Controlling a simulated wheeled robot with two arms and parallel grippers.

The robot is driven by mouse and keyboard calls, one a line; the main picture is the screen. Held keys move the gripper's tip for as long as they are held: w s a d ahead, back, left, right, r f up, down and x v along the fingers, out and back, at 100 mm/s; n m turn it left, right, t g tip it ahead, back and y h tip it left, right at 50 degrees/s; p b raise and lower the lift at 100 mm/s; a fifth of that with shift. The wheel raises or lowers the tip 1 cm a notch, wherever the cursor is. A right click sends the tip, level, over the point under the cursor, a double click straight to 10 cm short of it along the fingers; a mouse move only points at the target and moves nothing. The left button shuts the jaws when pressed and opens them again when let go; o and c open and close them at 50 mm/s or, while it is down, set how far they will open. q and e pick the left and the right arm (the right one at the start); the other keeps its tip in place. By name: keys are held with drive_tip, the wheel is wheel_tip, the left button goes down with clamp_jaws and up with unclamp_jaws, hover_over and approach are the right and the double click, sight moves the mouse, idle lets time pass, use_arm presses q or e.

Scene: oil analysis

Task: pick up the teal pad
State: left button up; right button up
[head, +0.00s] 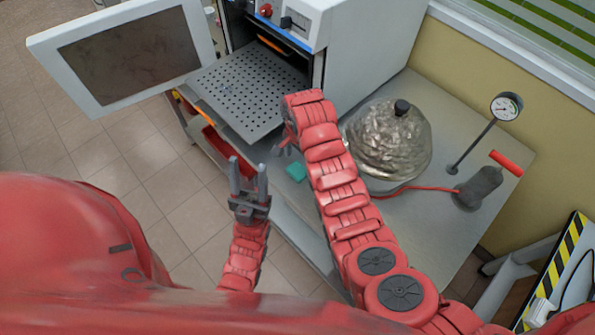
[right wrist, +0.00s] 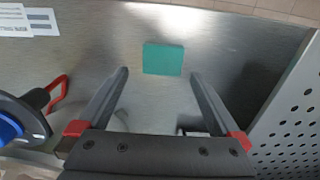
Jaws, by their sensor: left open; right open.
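The teal pad (head: 296,172) lies flat on the metal table near its front edge in the head view. It is a small square. In the right wrist view the teal pad (right wrist: 163,59) lies on the bare metal surface, just beyond and between the two fingertips. My right gripper (right wrist: 158,72) is open and empty, with its fingers on either side of the pad's line. In the head view my right gripper (head: 281,150) is mostly hidden by its own arm, above the table near the pad. My left gripper (head: 248,163) is open and empty, pointing up in front of the table edge.
An oven (head: 345,45) stands open, its door (head: 130,55) swung left and a perforated tray (head: 240,85) pulled out. A foil-covered dome (head: 388,140), a gauge (head: 507,106) and a hand pump (head: 480,187) stand on the table (head: 440,230). The perforated tray (right wrist: 295,110) borders the right wrist view.

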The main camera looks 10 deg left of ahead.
sight(297, 169)
drive_tip(key=shift+f+p, duration=0.75)
drive_tip(key=shift+f, duration=0.1)
drive_tip(key=shift+a+f+p, duration=0.2)
drive_tip(key=shift+f+p, duration=0.15)
drive_tip(key=shift+f, duration=1.6)
drive_tip(key=c, duration=1.3)
drive_tip(key=shift+w, duration=0.1)
